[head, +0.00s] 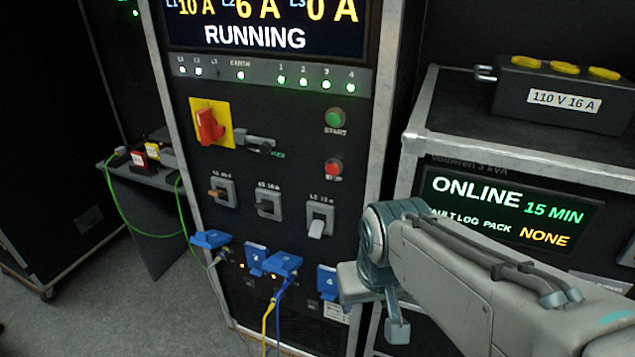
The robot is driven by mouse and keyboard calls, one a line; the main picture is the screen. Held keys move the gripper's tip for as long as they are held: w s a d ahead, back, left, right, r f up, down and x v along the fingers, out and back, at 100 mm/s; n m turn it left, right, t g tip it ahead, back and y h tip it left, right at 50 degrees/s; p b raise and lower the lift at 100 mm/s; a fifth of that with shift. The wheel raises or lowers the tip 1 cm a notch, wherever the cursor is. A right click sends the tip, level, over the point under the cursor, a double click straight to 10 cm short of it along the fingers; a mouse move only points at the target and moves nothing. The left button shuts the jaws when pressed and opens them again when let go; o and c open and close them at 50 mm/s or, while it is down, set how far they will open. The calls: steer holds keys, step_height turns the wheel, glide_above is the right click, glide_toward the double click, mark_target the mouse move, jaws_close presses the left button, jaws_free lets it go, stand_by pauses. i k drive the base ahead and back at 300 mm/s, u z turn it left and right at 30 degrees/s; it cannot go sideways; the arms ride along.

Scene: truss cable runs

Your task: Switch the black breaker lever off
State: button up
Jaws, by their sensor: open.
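A row of three breakers sits on the dark front of the power cabinet (300,170). The middle breaker, in a grey frame, has the black lever (266,206). The lever is dark against a dark ground, so its exact position is hard to tell. A brown lever (217,193) is on its left, and a pale grey lever (316,228) on its right hangs down. My gripper (374,305) is open at the lower right, beside the blue socket covers. It is right of and below the black lever, apart from it. Its fingertips are partly hidden.
A red rotary switch (210,127) on a yellow plate and a small handle sit above the breakers. Green start (335,118) and red stop (333,168) buttons are to the right. Blue socket covers (283,263) and cables are below. Another case (520,150) stands right.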

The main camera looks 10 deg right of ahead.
mark_target(262, 205)
steer(key=u, duration=0.05)
steer(key=k, duration=0.65)
steer(key=u, duration=0.45)
steer(key=i, duration=0.45)
steer(key=u, duration=0.65)
steer(key=i, duration=0.6)
steer(key=u, duration=0.05)
